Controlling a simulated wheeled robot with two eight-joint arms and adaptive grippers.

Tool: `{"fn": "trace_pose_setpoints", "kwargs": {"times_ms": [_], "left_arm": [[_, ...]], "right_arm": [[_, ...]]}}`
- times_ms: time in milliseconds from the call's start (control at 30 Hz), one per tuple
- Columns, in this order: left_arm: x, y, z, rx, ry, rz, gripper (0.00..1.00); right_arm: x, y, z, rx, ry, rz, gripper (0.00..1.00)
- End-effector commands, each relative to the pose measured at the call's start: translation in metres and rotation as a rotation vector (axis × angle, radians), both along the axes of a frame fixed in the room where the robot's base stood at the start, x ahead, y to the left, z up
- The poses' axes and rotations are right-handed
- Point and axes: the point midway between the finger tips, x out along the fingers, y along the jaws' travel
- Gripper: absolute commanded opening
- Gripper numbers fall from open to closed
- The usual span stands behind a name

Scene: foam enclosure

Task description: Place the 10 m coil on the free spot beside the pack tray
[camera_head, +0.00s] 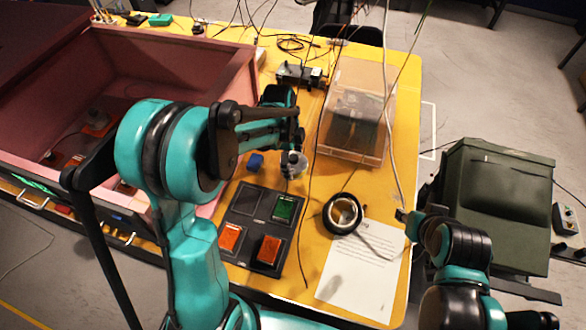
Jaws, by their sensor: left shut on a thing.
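The dark pack tray (243,238) lies on the yellow table in front of the foam enclosure. It holds a green block (284,208) and two orange blocks, and one pocket at its upper left looks empty. My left gripper (293,155) is above the tray's far edge, shut on a small grey round object (293,165); its identity is unclear. A black coil (328,222) lies right of the tray, partly on a white sheet, with a loose tail. No length label is readable. My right gripper (403,215) is near the table's right edge; its jaws are too unclear to read.
The pink foam enclosure (185,62) stands at the left. A clear box (352,100) stands behind the coil. A small blue block (255,161) lies behind the tray. The white sheet (360,280) covers the front right. Thin cables hang across the view. A green case (495,185) stands off the table.

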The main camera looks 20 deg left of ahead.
Motion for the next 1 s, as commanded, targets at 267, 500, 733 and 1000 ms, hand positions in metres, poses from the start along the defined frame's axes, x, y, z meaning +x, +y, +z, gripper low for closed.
{"fn": "trace_pose_setpoints", "kwargs": {"times_ms": [267, 500, 733, 1000], "left_arm": [[0.011, 0.005, -0.018, 0.0, 0.0, 0.001, 0.39], [0.011, 0.004, -0.048, 0.0, 0.0, 0.001, 0.39], [0.011, 0.004, -0.047, 0.0, 0.0, 0.001, 0.39], [0.011, 0.004, -0.05, 0.0, 0.0, 0.001, 0.96]], "right_arm": [[0.0, 0.0, -0.005, 0.0, 0.0, 0.0, 0.36], [0.0, 0.0, -0.014, 0.0, 0.0, 0.0, 0.36], [0.0, 0.0, -0.013, 0.0, 0.0, 0.0, 0.36], [0.0, 0.0, -0.015, 0.0, 0.0, 0.0, 0.36]]}}
